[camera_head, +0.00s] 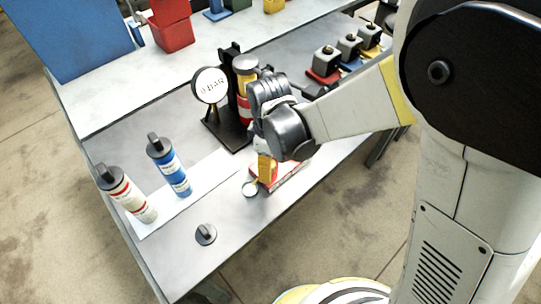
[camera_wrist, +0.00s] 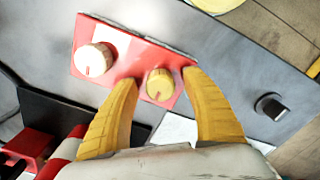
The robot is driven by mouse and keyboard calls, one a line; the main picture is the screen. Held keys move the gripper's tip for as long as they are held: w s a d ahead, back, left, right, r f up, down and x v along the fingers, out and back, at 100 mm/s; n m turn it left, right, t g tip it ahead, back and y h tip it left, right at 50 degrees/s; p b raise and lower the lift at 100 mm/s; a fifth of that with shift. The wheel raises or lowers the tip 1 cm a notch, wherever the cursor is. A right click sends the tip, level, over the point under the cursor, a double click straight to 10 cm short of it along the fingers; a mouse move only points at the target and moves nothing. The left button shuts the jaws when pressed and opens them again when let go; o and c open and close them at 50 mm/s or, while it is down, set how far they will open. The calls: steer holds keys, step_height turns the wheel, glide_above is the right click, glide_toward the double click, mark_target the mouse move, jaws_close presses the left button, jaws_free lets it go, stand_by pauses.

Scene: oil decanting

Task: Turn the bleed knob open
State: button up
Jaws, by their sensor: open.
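A red control panel (camera_wrist: 125,75) carries a white knob (camera_wrist: 94,60) and a smaller yellow knob (camera_wrist: 160,84). I cannot read any label that tells which is the bleed knob. My gripper (camera_wrist: 160,76) is open, its two yellow fingers on either side of the yellow knob, with small gaps seeming to show. In the head view my gripper (camera_head: 266,168) points down at the red panel (camera_head: 291,176) near the bench's front edge. My fingers and wrist hide the knobs there.
A gauge (camera_head: 210,85) reading 0 BAR and a red-banded cylinder (camera_head: 244,99) stand behind my gripper. A white-and-red bottle (camera_head: 127,193) and a blue bottle (camera_head: 168,165) stand left.

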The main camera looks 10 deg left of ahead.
steer(key=c, duration=1.2)
steer(key=m, duration=0.4)
steer(key=shift+m+b, duration=0.4)
steer(key=m, duration=0.4)
steer(key=shift+s+m+b, duration=0.1)
steer(key=shift+m+b, duration=0.2)
steer(key=m, duration=0.4)
steer(key=shift+a, duration=0.1)
steer(key=shift+m+b, duration=0.35)
steer(key=shift+m, duration=1.95)
